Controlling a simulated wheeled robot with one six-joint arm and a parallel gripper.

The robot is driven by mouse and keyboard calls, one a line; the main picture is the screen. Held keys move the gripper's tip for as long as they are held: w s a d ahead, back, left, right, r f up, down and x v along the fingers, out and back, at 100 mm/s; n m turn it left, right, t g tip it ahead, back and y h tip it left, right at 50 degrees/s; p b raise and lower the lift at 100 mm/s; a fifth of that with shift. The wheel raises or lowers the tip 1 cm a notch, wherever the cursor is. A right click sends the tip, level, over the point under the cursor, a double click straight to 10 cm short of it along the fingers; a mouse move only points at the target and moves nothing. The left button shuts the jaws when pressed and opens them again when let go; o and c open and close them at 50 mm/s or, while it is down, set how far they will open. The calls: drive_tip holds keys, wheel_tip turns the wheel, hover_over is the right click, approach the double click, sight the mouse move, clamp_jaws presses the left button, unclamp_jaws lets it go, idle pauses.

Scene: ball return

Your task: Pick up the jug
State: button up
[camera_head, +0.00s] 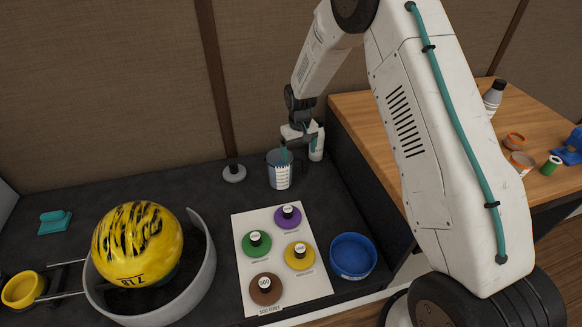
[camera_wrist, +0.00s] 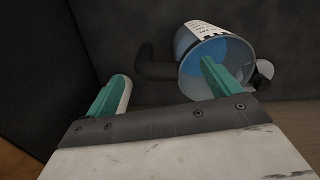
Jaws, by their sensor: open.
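The jug (camera_head: 280,176) is a grey-blue cup with a white printed scale, standing upright at the back of the dark bench. In the wrist view the jug (camera_wrist: 222,55) shows its open mouth and light blue inside, with a dark handle (camera_wrist: 152,66) on its left. My gripper (camera_head: 300,153) is open, at the height of the jug's rim. In the wrist view one teal finger overlaps the jug's mouth, and the other is left of the handle. The handle lies between the fingers in that view. Whether either finger touches the jug is unclear.
A grey knobbed weight (camera_head: 234,173) stands left of the jug. In front are a white board (camera_head: 276,222) with several coloured weights, a blue bowl (camera_head: 352,256) and a yellow ball (camera_head: 138,244) in a grey ring. A wooden table (camera_head: 375,120) rises at right.

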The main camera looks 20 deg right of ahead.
sight(299, 154)
wheel_tip(299, 154, down, 3)
drive_tip(key=shift+d+f, duration=0.1)
drive_tip(key=shift+s, duration=0.1)
drive_tip(key=c, duration=1.5)
drive_tip(key=shift+o, duration=0.2)
drive_tip(key=shift+r, duration=0.3)
